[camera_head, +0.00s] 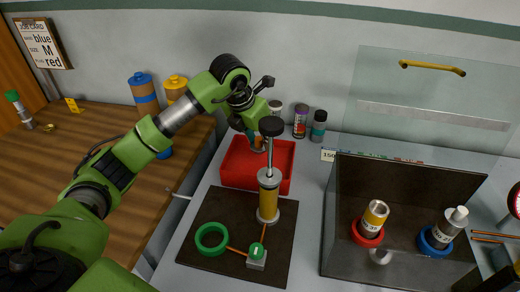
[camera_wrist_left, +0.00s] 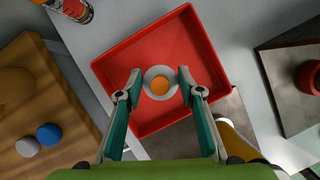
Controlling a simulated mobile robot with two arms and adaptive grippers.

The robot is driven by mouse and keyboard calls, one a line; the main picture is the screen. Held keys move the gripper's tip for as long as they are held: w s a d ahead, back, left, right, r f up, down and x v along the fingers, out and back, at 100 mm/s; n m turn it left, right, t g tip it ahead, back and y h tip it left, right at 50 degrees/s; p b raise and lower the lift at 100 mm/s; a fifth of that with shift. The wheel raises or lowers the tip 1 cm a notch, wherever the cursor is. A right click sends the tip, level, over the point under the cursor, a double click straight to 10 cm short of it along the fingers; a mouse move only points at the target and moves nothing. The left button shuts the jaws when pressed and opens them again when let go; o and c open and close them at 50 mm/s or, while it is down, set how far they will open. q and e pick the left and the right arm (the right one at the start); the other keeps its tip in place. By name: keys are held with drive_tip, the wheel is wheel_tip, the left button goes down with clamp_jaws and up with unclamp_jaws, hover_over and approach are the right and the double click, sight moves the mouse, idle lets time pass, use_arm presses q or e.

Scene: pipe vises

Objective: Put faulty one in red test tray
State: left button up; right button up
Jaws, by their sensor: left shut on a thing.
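The red test tray (camera_head: 282,184) stands behind the black mat, and it fills the middle of the left wrist view (camera_wrist_left: 178,42). My left gripper (camera_head: 258,140) is over the tray. In the left wrist view, my left gripper (camera_wrist_left: 159,80) is shut on a round part (camera_wrist_left: 160,86) with a pale rim and an orange centre, seen end-on. Whether the part touches the tray floor is hard to tell. In the head view the fingers mostly hide it. My right gripper is not in view.
A black mat (camera_head: 195,255) carries a tall yellow cylinder fixture (camera_head: 268,200) and an empty green ring (camera_head: 212,238). At right, an open clear-lidded box holds cylinders in a red ring (camera_head: 366,234) and a blue ring (camera_head: 432,245). Several small bottles stand behind the tray.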

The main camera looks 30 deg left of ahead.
sight(259, 147)
use_arm(q)
drive_tip(key=shift+w+f, duration=0.1)
drive_tip(key=shift+f, duration=0.3)
wheel_tip(259, 147, down, 3)
drive_tip(key=shift+f+p, duration=0.1)
drive_tip(key=shift+p, duration=0.25)
drive_tip(key=shift+f, duration=0.2)
drive_tip(key=shift+w+f, duration=0.1)
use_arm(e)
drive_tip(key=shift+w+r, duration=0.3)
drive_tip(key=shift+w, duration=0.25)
use_arm(q)
drive_tip(key=o, duration=1.1)
drive_tip(key=shift+o, duration=0.2)
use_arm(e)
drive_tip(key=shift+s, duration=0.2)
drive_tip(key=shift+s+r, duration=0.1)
use_arm(q)
drive_tip(key=b+v, duration=0.1)
drive_tip(key=v, duration=1.1)
drive_tip(key=shift+b, duration=0.3)
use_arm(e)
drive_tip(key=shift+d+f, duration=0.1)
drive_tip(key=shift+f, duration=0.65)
